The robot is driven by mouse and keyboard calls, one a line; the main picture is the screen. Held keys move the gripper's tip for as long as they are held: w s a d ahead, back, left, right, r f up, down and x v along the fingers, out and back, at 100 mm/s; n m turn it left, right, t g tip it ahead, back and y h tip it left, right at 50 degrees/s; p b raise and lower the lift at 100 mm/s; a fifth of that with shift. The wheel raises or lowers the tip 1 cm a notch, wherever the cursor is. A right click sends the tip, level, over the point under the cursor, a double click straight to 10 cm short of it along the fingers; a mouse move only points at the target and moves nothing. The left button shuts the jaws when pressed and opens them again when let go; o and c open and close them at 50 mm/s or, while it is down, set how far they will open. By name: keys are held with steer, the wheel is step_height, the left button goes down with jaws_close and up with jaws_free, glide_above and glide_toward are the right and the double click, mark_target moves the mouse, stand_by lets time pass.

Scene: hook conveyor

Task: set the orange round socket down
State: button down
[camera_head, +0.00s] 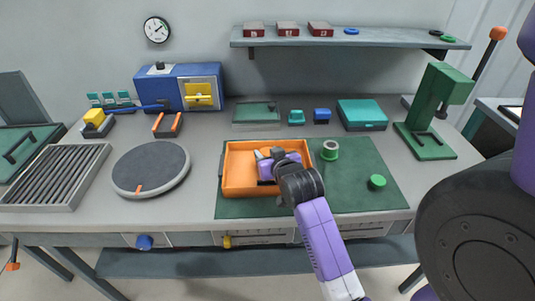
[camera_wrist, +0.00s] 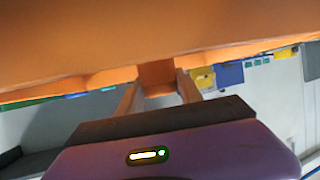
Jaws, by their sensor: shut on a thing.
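My gripper (camera_head: 264,157) is low over the orange tray (camera_head: 239,186) in the head view, its fingers pointing away to the left. In the wrist view my gripper (camera_wrist: 158,88) is shut on a small orange piece, which I take as the orange round socket (camera_wrist: 157,73). Only a part of it shows between the fingers, and its round shape cannot be made out. In the head view I cannot tell it from the tray of the same colour. A broad orange surface fills the top of the wrist view. Whether the socket touches the tray is hidden.
The tray stands on a green mat (camera_head: 350,200) with a green ringed cylinder (camera_head: 330,150) and a green knob (camera_head: 377,183) at right. A round grey turntable (camera_head: 150,168) is at left. A green press (camera_head: 432,115) stands at right. The mat's right part has free room.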

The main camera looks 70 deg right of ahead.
steer(key=c, duration=1.2)
jaws_free()
steer(key=shift+f, duration=0.15)
steer(key=o, duration=0.4)
